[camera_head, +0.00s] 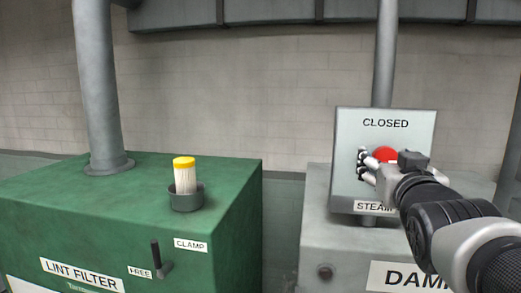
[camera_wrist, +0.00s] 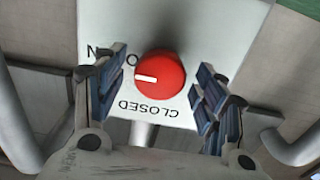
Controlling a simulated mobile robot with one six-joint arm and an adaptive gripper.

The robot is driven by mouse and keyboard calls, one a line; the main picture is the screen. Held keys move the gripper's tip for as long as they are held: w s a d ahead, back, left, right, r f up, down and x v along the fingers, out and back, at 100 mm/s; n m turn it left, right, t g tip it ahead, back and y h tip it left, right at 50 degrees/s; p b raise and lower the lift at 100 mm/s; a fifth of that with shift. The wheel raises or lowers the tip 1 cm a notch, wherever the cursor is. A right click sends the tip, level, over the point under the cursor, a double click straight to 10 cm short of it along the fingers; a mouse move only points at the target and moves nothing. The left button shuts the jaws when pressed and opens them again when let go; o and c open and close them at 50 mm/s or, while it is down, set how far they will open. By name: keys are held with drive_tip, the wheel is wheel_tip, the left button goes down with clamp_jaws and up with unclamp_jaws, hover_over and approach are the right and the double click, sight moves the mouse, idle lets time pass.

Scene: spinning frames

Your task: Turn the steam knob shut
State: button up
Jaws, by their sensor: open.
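The red round steam knob (camera_head: 385,154) sits on an upright grey panel (camera_head: 350,130) marked CLOSED at the top and STEAM at the bottom. In the wrist view the knob (camera_wrist: 168,70) shows between my fingers, and its white mark points left, toward a lettered label partly hidden by my left finger. The CLOSED label (camera_wrist: 150,108) appears upside down below the knob. My gripper (camera_head: 366,166) is in front of the panel. In the wrist view my gripper (camera_wrist: 158,92) is open, with a finger on either side of the knob and visible gaps between.
A green LINT FILTER cabinet (camera_head: 110,230) stands at left, with a pipe (camera_head: 98,90), a white yellow-topped cylinder (camera_head: 185,176) in a dark cup (camera_head: 187,201), and a lever (camera_head: 160,258) between FREE and CLAMP. A grey cabinet (camera_head: 330,240) stands under the panel.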

drive_tip(key=shift+s, duration=0.1)
drive_tip(key=shift+c, duration=0.7)
drive_tip(key=c, duration=0.9)
